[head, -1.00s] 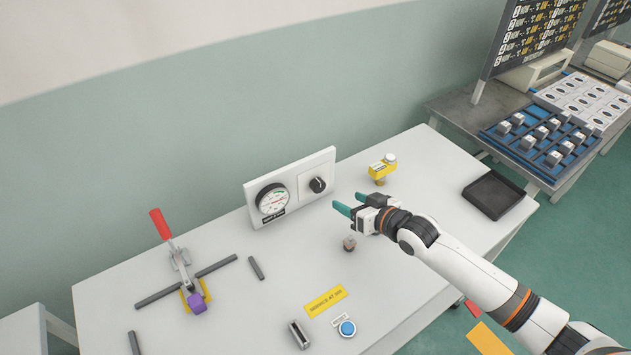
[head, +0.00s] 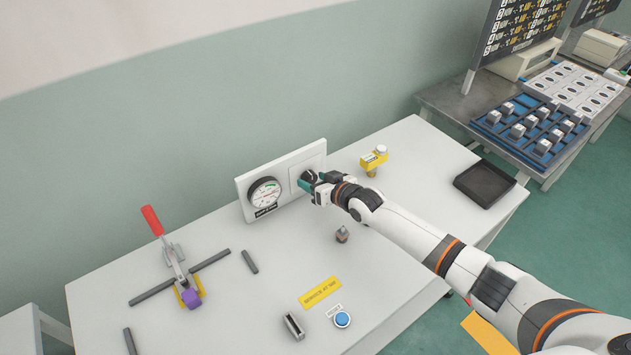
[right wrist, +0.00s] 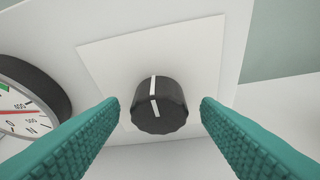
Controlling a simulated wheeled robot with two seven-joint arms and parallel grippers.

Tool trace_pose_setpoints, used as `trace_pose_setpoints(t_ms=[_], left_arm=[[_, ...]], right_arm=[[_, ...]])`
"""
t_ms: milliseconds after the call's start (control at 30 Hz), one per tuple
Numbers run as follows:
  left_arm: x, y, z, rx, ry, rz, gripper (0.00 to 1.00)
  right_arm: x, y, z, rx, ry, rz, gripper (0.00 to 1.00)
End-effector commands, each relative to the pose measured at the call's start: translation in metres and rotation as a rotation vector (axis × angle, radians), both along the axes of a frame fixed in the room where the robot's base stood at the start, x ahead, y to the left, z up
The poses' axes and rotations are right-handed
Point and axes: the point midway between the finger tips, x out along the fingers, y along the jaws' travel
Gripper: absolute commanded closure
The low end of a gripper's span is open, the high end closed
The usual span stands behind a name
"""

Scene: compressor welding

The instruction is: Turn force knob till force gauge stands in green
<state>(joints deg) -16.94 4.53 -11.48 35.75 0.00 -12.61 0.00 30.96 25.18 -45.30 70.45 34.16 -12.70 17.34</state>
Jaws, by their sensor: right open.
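The black force knob (right wrist: 158,106) with a white pointer line sits on a white square plate. In the right wrist view it lies between the two teal fingers of my right gripper (right wrist: 160,112), with a gap on each side. In the head view my right gripper (head: 306,184) is at the knob and partly covers it. It is open. The round force gauge (head: 265,193) is left of the knob on the same white panel (head: 285,176). Its dial also shows in part in the right wrist view (right wrist: 28,112), with a red needle; the needle's tip is cut off. My left gripper is not in view.
A yellow block with a white top (head: 373,159) stands right of the panel. A small grey part (head: 342,234) stands below my right gripper. A red-handled clamp (head: 172,250), a blue button (head: 342,320) and a black tray (head: 485,184) are on the table (head: 250,318).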

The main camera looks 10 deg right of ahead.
Motion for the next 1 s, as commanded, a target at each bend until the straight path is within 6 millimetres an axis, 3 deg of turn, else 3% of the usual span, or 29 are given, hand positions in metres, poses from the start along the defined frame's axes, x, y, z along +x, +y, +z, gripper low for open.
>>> trace_pose_setpoints(t_ms=[133,400,733,1000], left_arm=[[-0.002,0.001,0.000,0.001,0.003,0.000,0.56],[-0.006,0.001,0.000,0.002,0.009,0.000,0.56],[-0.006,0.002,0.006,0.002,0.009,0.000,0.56],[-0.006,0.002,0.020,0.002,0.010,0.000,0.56]], right_arm=[[0.000,0.000,0.000,0.000,0.000,0.001,0.46],[0.000,0.000,0.000,0.001,0.000,0.001,0.87],[-0.001,0.002,0.001,-0.046,-0.018,0.000,0.87],[-0.002,0.004,0.001,-0.212,-0.085,0.000,0.87]])
